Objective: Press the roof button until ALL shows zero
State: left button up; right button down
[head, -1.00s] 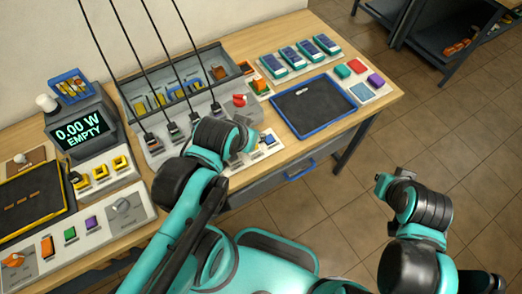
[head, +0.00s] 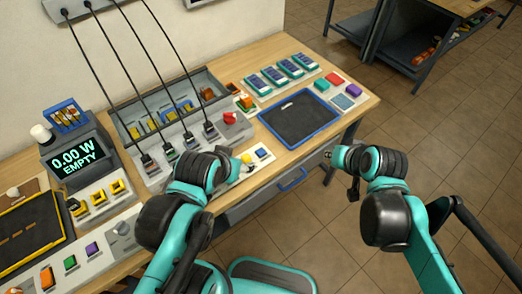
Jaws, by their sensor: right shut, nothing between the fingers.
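The display box (head: 75,155) at the left of the bench reads "0.00 W EMPTY" in green. I see no readable "ALL" or "roof" label on any control. A small panel (head: 262,153) with a blue button and a yellow part sits at the bench's front, partly behind my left arm. My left gripper (head: 245,168) is mostly hidden by its own wrist beside that panel, so its jaws are unclear. My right gripper (head: 330,156) is shut and empty, in front of the bench's right end, apart from everything.
A grey charger block (head: 188,160) with several black cables stands mid-bench, beside a red knob (head: 230,117). A blue-rimmed tray (head: 300,120) and several teal battery packs (head: 290,70) lie to the right. A drawer with a blue handle (head: 292,180) faces me. Open floor is at right.

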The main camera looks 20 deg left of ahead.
jog(key=w+a+f+n+g+y, duration=0.1)
jog(key=w+a+y, duration=0.15)
jog(key=a, duration=0.45)
jog(key=w+a+f+y, duration=0.1)
jog(key=w+a, duration=0.3)
jog(key=a, duration=0.2)
jog(key=g+y+p, duration=0.1)
send_over(263, 153)
notch_tip(263, 153, down, 4)
jog(key=shift+a+r+n, duration=0.1)
jog(key=shift+r+n, duration=0.1)
jog(key=shift+n, duration=0.1)
notch_tip(263, 153, down, 9)
jog(key=b, duration=0.7)
jog(key=shift+f+b, duration=0.35)
